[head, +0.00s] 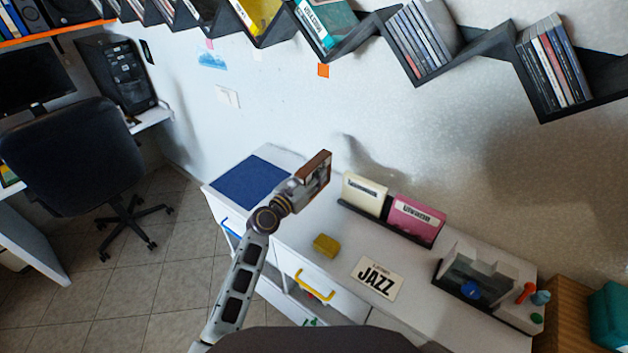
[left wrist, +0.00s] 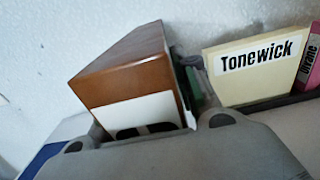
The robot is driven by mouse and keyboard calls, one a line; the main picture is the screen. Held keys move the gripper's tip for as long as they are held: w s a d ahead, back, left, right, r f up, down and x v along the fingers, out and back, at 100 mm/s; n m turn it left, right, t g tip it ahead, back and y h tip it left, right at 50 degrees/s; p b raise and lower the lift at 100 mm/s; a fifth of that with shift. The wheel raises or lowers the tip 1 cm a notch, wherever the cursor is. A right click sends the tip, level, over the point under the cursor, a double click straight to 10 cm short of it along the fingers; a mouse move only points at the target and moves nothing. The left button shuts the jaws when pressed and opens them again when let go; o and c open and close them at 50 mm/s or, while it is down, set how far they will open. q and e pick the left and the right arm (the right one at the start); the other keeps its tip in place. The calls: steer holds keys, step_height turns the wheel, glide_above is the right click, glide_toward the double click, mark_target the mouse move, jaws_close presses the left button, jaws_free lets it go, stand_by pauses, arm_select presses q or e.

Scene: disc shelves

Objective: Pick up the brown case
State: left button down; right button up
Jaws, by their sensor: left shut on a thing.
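The brown case (head: 318,163) is held up in the air over the white cabinet, in front of the wall. It is a box with a brown top and a white label, and it also shows in the left wrist view (left wrist: 125,78), tilted. My left gripper (head: 308,185) is shut on it. In the left wrist view the gripper body hides the lower part of the case. My right gripper is not in view.
A cream case (head: 364,195) and a pink case (head: 415,219) stand in a dark rack right of the held case. A yellow block (head: 326,245), a JAZZ card (head: 377,278) and a blue mat (head: 250,184) lie on the cabinet top. A zigzag shelf (head: 490,45) with cases hangs above.

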mark_target(314, 166)
arm_select(q)
step_height(314, 166, up, 2)
steer(key=shift+r, duration=0.25)
steer(key=shift+r+p, duration=0.35)
steer(key=shift+r, duration=0.25)
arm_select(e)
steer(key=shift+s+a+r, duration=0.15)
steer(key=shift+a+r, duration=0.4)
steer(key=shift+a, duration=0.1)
